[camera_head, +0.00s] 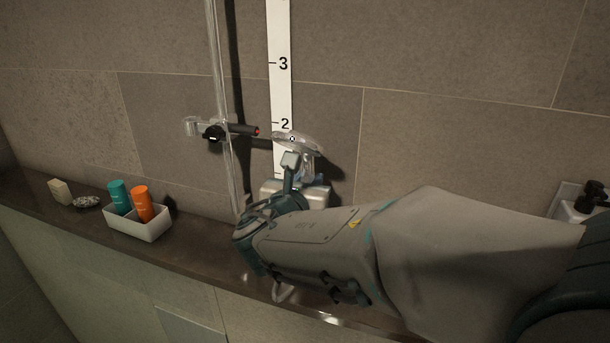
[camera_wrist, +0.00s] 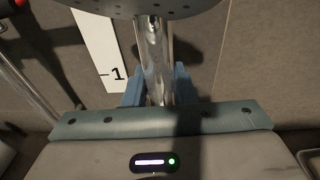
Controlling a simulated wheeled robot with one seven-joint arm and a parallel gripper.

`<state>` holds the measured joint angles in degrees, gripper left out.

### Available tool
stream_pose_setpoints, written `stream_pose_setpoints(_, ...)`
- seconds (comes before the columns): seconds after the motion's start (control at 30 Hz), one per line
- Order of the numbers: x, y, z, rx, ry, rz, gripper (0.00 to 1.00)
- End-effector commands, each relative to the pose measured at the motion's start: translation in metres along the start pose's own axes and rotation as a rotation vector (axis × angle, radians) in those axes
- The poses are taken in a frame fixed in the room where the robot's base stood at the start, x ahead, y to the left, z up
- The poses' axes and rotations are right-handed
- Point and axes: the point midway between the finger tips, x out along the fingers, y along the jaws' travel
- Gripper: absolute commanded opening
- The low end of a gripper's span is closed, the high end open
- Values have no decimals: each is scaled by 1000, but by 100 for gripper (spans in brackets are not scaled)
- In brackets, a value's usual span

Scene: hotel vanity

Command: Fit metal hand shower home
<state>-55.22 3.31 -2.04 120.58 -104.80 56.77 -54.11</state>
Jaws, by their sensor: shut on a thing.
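The metal hand shower (camera_head: 300,143) has a round silvery head, held up in front of the tiled wall. In the wrist view its shiny handle (camera_wrist: 154,55) runs down between the blue fingers, with the dark underside of the head at the top edge. My gripper (camera_head: 300,172) is shut on the handle; its fingers also show in the wrist view (camera_wrist: 158,92). The holder (camera_head: 192,126) is a clear cradle on a black clamp on the vertical rail (camera_head: 220,70). It stands to the left of the hand shower, apart from it. The lower handle is hidden.
A white measuring strip (camera_head: 280,60) is on the wall behind the hand shower. A white tray (camera_head: 150,229) with teal and orange bottles stands on the dark ledge (camera_head: 100,232) at left, near a soap bar (camera_head: 60,191). A fixture (camera_head: 580,205) is at right.

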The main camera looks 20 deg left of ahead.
Motion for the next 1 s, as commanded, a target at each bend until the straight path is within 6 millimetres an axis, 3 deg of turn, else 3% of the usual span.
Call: stream_pose_setpoints(1.0,-6,-1,3,5,-7,-1,0)
